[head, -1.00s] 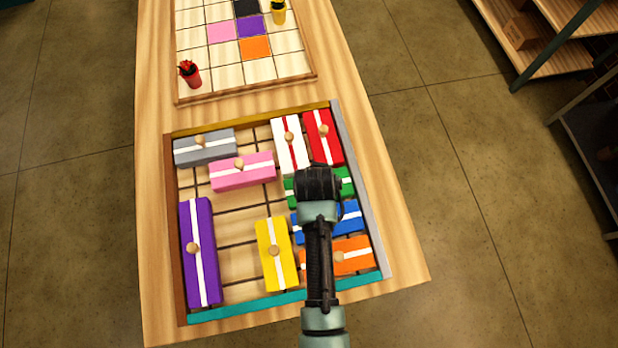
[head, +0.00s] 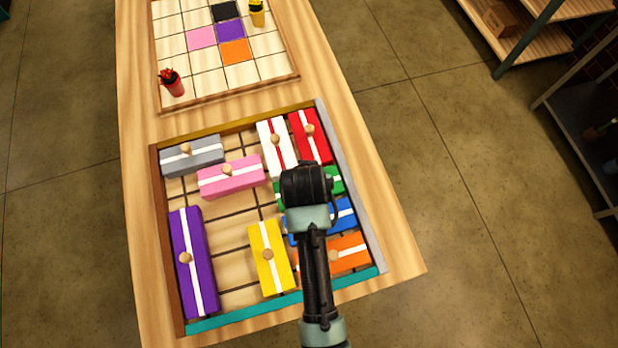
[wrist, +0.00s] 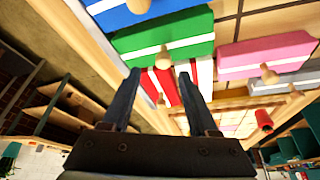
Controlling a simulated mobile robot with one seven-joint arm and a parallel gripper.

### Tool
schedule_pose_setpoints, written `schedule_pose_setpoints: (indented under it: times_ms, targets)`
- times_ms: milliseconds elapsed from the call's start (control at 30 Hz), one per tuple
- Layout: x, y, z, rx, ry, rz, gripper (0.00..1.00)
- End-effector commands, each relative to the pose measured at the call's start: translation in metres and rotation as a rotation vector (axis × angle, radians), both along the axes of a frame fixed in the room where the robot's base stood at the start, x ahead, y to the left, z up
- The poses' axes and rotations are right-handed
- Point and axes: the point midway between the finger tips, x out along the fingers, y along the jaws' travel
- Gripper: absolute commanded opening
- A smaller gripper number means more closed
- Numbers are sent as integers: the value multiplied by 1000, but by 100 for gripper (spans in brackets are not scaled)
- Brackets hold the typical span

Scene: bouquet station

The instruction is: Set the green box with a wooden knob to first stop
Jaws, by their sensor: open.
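The green box with a white stripe (head: 337,182) lies on the right side of the framed tray, mostly hidden under my gripper (head: 306,188) in the head view. In the wrist view the green box (wrist: 185,29) shows whole, with its round wooden knob (wrist: 163,60). My gripper (wrist: 160,74) is open there. In that picture the knob appears between and just above the two fingertips. The gripper holds nothing; whether a finger touches the knob cannot be told.
The blue box (head: 346,214) lies in front of the green one. White (head: 268,137) and red (head: 317,148) boxes lie behind it, the pink box (head: 236,181) to the left. Bare slots show in the tray's middle. A gridded board (head: 190,62) with small pots is farther back.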

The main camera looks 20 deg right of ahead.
Motion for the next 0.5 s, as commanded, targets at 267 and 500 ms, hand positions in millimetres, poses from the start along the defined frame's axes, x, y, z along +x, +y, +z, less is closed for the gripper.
schedule_pose_setpoints:
  times_ms: [267,500]
  targets:
    - [-18,7,47,-2,-1,0,60]
    - [-28,11,72,-2,1,-1,60]
